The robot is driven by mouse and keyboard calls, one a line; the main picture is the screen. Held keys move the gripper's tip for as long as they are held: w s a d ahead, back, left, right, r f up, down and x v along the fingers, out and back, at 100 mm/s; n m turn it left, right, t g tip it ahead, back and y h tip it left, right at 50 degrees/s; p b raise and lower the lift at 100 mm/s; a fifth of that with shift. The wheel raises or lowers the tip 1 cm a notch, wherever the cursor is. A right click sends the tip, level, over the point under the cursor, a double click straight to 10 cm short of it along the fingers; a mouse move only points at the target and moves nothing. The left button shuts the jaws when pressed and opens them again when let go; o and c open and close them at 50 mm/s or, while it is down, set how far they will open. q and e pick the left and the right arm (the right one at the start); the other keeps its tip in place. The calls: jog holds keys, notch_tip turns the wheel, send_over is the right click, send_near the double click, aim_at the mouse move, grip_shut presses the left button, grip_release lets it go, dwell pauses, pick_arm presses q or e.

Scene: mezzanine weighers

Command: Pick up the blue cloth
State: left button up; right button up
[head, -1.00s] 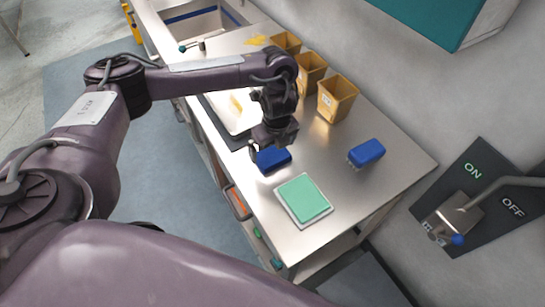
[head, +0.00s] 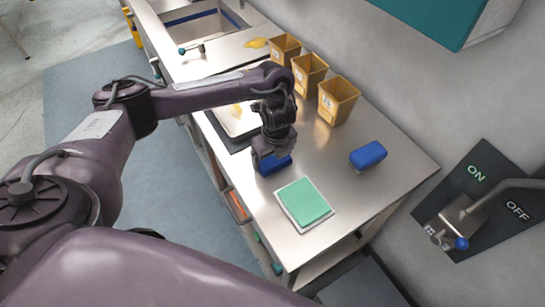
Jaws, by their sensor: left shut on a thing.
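No flat blue cloth shows clearly. A blue block-like thing (head: 276,167) is at the steel counter's front edge, directly under my left gripper (head: 271,160). My left gripper points down and is shut on this blue thing, hiding its upper part. I cannot tell if it is raised off the counter. A similar blue block (head: 368,154), with what look like bristles below, stands farther right on the counter. A flat green square cloth or pad (head: 303,202) lies on a pale square just right of and nearer than the gripper. My right gripper is not in view.
Several tan bins (head: 338,99) stand along the counter's back. A white tray (head: 236,119) lies left of my gripper, and a sink (head: 200,22) is at the far end. A wall lever (head: 461,215) with an ON/OFF plate is at right. The counter (head: 318,155) is bare between the blue things.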

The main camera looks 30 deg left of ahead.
pick_arm(q)
notch_tip(320, 180, up, 10)
jog(key=p, duration=0.4)
notch_tip(320, 180, up, 10)
jog(key=p, duration=0.1)
send_over(273, 156)
jog(key=shift+s+d, duration=0.1)
jog(key=shift+s, duration=0.1)
